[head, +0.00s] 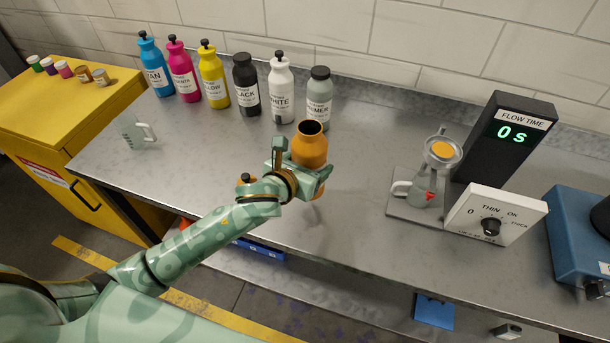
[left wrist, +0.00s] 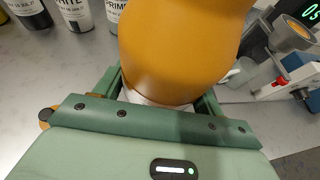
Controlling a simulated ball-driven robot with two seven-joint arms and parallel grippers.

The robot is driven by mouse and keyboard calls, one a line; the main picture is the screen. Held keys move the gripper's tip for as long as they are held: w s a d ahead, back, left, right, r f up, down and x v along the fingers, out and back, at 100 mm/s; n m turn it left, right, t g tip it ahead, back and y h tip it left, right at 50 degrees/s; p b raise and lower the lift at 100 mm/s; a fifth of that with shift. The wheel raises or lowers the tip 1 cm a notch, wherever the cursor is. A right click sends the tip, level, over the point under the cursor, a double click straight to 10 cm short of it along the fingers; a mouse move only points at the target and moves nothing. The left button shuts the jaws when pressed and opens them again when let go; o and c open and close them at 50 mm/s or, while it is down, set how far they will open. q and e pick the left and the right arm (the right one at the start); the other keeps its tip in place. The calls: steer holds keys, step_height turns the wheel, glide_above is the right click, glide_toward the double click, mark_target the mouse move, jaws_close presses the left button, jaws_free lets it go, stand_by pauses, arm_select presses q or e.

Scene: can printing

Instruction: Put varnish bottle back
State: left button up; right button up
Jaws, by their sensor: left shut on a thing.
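The varnish bottle appears to be the amber-orange bottle (head: 310,145) with a dark open mouth and no cap in place. My left gripper (head: 308,178) is shut on it and holds it upright over the front middle of the bench. My right gripper is not in view.
A row of bottles runs along the back: cyan (head: 156,68), magenta (head: 183,72), yellow (head: 213,78), black (head: 246,88), white (head: 280,92) and primer (head: 318,98). A clear jug (head: 135,132) stands left. A flow cup stand (head: 440,165), timer (head: 503,140) and dial box (head: 493,215) stand right.

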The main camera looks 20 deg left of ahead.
arm_select(q)
steer(key=shift+w+a+f+b, duration=0.2)
steer(key=shift+w+f, duration=0.3)
steer(key=shift+f, duration=0.1)
steer(key=shift+w+a+f+b, duration=0.15)
steer(key=shift+w+f, duration=0.3)
steer(key=shift+f, duration=0.15)
steer(key=shift+w+a+f, duration=0.15)
steer(key=shift+w+f, duration=0.25)
steer(key=shift+f, duration=0.1)
step_height(320, 180, down, 3)
steer(key=shift+f+b, duration=0.1)
steer(key=shift+b, duration=0.55)
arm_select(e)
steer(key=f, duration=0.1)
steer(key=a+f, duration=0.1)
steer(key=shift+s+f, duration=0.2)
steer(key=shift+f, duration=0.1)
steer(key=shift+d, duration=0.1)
arm_select(q)
steer(key=o, duration=1.6)
steer(key=shift+f, duration=0.15)
